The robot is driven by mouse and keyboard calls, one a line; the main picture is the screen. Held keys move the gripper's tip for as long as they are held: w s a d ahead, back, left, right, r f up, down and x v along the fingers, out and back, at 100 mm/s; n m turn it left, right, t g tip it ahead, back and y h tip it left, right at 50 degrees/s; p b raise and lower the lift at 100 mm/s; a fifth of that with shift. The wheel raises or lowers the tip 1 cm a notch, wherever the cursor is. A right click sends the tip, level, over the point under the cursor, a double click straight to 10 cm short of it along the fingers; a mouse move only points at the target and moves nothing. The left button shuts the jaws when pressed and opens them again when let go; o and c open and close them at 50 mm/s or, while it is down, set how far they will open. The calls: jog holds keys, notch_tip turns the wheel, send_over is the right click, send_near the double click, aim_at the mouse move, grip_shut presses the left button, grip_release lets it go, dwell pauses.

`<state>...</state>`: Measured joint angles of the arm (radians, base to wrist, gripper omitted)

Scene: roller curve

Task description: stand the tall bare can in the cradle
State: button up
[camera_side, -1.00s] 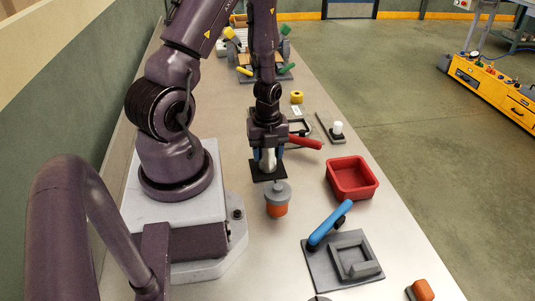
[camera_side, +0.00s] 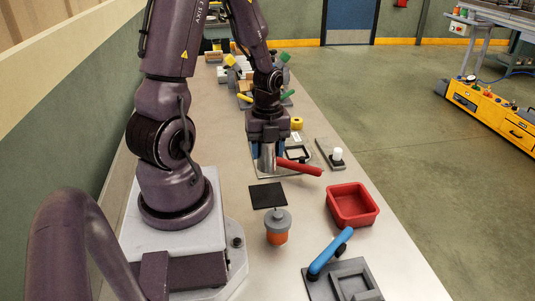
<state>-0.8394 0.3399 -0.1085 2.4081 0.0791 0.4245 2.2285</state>
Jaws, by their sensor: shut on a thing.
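My gripper (camera_side: 268,151) is shut on a bare silver-grey can (camera_side: 267,160), which it holds upright. The can is beyond the black square mat (camera_side: 268,196), beside the red-handled fixture (camera_side: 297,155) and over or on the left part of its plate. I cannot tell whether its bottom touches the plate. My fingers hide the can's upper part. A second fixture with a blue lever (camera_side: 328,252) and a raised square grey frame (camera_side: 352,283) is at the front right. I cannot tell which fixture is the cradle.
A grey-lidded orange jar (camera_side: 277,228) stands in front of the mat. A red bin (camera_side: 352,206) is at the right. A small block with a white peg (camera_side: 337,155) and a yellow roll (camera_side: 297,123) lie farther back. The mat is empty.

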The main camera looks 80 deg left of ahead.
jog(key=w+a+f, duration=0.1)
jog(key=w+a, duration=1.1)
jog(key=a, duration=0.4)
jog(key=shift+d+f, duration=0.15)
jog(key=shift+f, duration=1.05)
jog(key=shift+d+f, duration=0.1)
jog(key=shift+f, duration=1.1)
jog(key=shift+f, duration=1.05)
jog(key=o, duration=1.5)
jog(key=shift+c, duration=0.2)
